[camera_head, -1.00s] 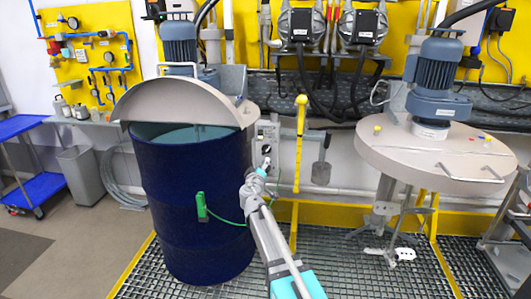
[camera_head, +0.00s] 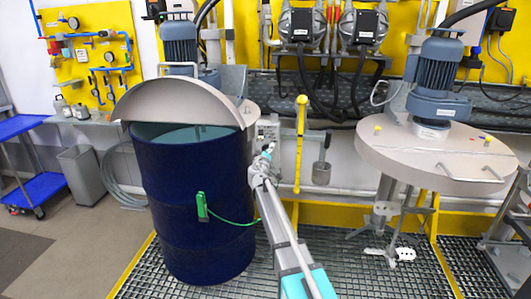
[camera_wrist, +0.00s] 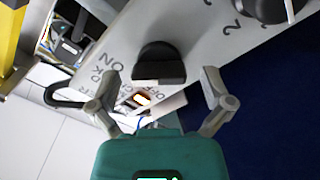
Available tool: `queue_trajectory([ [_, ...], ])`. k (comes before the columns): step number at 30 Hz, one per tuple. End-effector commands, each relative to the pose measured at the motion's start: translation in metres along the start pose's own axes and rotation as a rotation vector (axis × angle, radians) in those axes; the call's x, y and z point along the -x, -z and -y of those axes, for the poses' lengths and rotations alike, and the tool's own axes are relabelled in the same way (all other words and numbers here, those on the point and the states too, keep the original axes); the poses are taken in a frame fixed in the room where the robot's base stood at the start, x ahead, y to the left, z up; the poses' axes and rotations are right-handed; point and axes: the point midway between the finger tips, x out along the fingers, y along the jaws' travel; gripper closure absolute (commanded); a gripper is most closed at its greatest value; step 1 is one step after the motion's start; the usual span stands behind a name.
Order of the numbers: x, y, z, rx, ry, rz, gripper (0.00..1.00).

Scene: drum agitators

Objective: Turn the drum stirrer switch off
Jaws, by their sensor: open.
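The switch panel (camera_head: 268,129) is a small grey box on the wall just right of the blue drum. In the wrist view, a black rotary knob (camera_wrist: 158,64) sits on the panel's light grey face (camera_wrist: 190,35), with ON and OFF lettering beside it. A small lit orange switch (camera_wrist: 142,98) shows near the knob. My gripper (camera_wrist: 160,78) is open, with one finger to each side of the knob in the picture. Whether it touches the knob I cannot tell. In the head view my gripper (camera_head: 266,150) is small, just below and in front of the panel.
The blue drum (camera_head: 195,215) with its half-raised lid (camera_head: 180,103) stands close left of my arm. A yellow post (camera_head: 300,140) and a hanging grey scoop (camera_head: 321,172) are close right. A round lid with a motor (camera_head: 435,155) is farther right.

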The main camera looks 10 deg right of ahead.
Motion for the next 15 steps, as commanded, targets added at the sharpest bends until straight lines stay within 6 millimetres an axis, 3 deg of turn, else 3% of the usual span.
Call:
queue_trajectory([
  [10,-0.0023,-0.0005,-0.0004,0.0,0.0,0.0,0.0],
  [15,-0.0022,-0.0006,-0.0005,0.0,0.0,0.001,0.3],
])
